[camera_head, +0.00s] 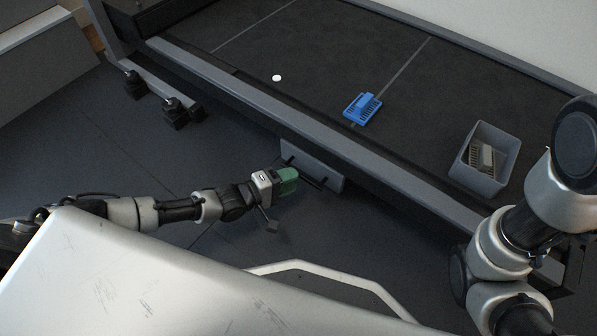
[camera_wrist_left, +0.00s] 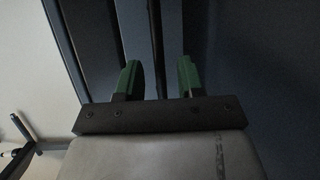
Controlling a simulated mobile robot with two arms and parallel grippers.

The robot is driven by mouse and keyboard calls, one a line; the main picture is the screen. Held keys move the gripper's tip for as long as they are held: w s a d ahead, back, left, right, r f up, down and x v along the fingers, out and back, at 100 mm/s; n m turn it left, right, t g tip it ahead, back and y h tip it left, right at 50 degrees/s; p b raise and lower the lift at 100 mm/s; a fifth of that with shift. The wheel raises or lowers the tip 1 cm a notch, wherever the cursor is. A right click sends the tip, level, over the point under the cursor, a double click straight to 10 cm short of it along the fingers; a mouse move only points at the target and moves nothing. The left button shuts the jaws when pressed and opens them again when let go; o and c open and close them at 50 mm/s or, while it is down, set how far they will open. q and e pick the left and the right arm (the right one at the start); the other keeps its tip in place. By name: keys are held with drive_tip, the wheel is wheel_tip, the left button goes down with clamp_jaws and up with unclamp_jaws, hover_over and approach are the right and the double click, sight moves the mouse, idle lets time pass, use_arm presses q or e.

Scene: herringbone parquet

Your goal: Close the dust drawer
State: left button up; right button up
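The dust drawer appears to be the low grey panel (camera_head: 318,170) under the front beam of the long dark bench. A thin dark bar shows along its near side. How far the drawer stands out is hard to tell. My left gripper (camera_head: 290,176), with green fingers, is at the left part of this panel and hides some of it. In the left wrist view its two green fingertips (camera_wrist_left: 160,75) are apart, with a dark narrow strip running behind the gap. Contact with the drawer cannot be made out. My right arm shows at the right, but its gripper is out of view.
On the dark bench top (camera_head: 300,50) lie a blue brush-like item (camera_head: 363,108), a small white disc (camera_head: 276,78) and a grey bin (camera_head: 484,158) holding a slatted item. Bench feet (camera_head: 172,108) stand at the upper left. The dark floor left of my gripper is clear.

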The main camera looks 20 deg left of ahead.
use_arm(q)
drive_tip(key=p+v, duration=0.3)
drive_tip(key=v, duration=0.4)
drive_tip(key=shift+s+a+r, duration=0.1)
